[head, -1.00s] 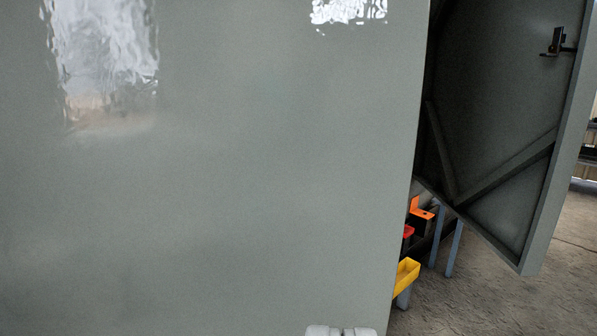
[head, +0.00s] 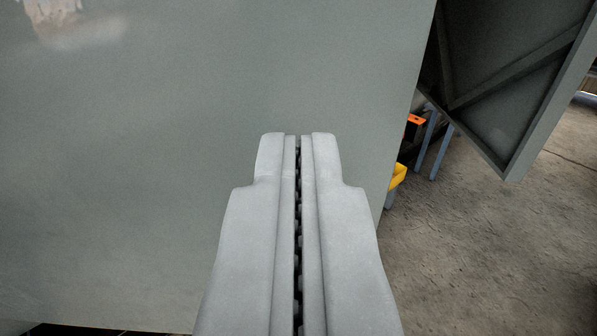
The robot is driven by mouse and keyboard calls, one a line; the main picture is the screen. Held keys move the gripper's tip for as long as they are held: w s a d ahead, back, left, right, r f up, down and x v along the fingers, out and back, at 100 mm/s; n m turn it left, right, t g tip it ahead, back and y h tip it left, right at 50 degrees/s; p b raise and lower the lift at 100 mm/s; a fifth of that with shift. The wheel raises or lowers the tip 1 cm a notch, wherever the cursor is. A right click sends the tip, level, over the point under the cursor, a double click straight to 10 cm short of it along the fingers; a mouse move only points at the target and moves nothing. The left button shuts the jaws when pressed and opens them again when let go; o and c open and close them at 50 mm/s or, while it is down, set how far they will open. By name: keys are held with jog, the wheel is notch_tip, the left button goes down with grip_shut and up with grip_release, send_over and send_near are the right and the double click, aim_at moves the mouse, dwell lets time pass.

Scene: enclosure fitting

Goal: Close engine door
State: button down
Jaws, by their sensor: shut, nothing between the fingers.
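The engine door (head: 520,75) stands open at the upper right, its braced inner side showing. Its latch and top are out of the picture. A large flat grey-green panel (head: 150,170) of the enclosure fills the left and middle of the view. My gripper (head: 297,136) points forward in front of this panel, to the left of the open door and apart from it. Its two fingers are together with nothing between them. I cannot tell whether the fingertips touch the panel.
Behind the panel's right edge are an orange bin (head: 415,120), a yellow bin (head: 397,178) and blue-grey legs (head: 433,150) of a stand. The concrete floor (head: 490,250) at the lower right is clear.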

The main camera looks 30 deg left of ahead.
aim_at(298, 69)
jog(key=shift+x, duration=4.35)
